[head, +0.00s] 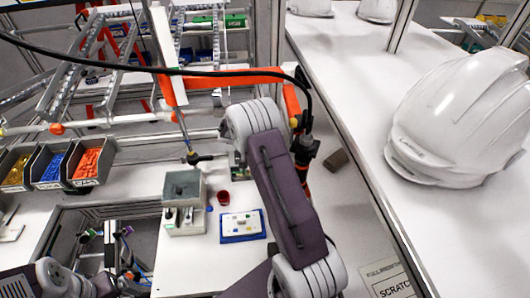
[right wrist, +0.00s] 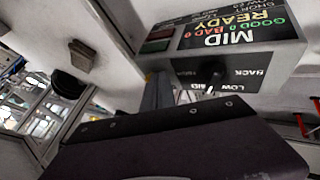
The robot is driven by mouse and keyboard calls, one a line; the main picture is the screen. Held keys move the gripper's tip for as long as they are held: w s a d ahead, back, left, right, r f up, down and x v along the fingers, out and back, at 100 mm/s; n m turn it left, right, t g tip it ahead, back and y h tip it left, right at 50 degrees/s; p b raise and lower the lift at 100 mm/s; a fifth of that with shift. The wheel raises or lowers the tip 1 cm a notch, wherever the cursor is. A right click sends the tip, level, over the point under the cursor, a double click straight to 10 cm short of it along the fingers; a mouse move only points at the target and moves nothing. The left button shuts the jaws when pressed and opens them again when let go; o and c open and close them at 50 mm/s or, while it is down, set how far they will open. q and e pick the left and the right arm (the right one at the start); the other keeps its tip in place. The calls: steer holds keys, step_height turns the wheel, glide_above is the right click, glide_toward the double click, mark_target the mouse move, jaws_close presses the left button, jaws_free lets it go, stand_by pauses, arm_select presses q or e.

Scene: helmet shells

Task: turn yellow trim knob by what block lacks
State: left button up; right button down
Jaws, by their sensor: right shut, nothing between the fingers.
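A grey box with a dark screen (right wrist: 240,32) fills the upper right of the right wrist view; the screen reads MID, READY, GOOD 0, BAD 0. Below it is a black knob (right wrist: 213,72) among the words HIGH, BACK, LOW and MID. My right gripper (right wrist: 160,92) is shut and empty, just left of this knob; I cannot tell whether it touches the box. In the head view my right arm hides it. A brown block (head: 336,160) lies on the right part of the bench. No yellow trim knob can be made out. My left gripper (head: 112,245) is small and unclear at lower left.
A blue-edged white board (head: 242,226) with small coloured pieces, a red cup (head: 224,198) and a grey box (head: 184,188) stand left of my right arm. Bins (head: 90,163) of coloured parts are at left. A white helmet shell (head: 465,120) stands on the right bench.

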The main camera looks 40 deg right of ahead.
steer(key=shift+s+d+f+b, duration=0.1)
steer(key=shift+d+f+b, duration=0.1)
steer(key=shift+b, duration=0.4)
steer(key=n+t+b, duration=0.1)
steer(key=b, duration=0.2)
steer(key=s+n+t+b, duration=0.1)
steer(key=n+b, duration=0.1)
steer(key=b, duration=0.1)
steer(key=shift+s+d+n+y, duration=0.1)
steer(key=shift+d+n+y, duration=0.2)
steer(key=shift+d, duration=0.05)
steer(key=shift+s+d+r+n+t+y+b, duration=0.15)
steer(key=shift+s+n+t+y+b, duration=0.1)
steer(key=shift+n+t+b, duration=0.3)
steer(key=shift+s+d+r+n+t+y+b, duration=0.1)
steer(key=shift+n+t+y+b, duration=0.2)
steer(key=shift+n, duration=0.45)
steer(key=shift+s+d, duration=0.1)
steer(key=shift+d, duration=0.05)
steer(key=shift+s+d, duration=0.1)
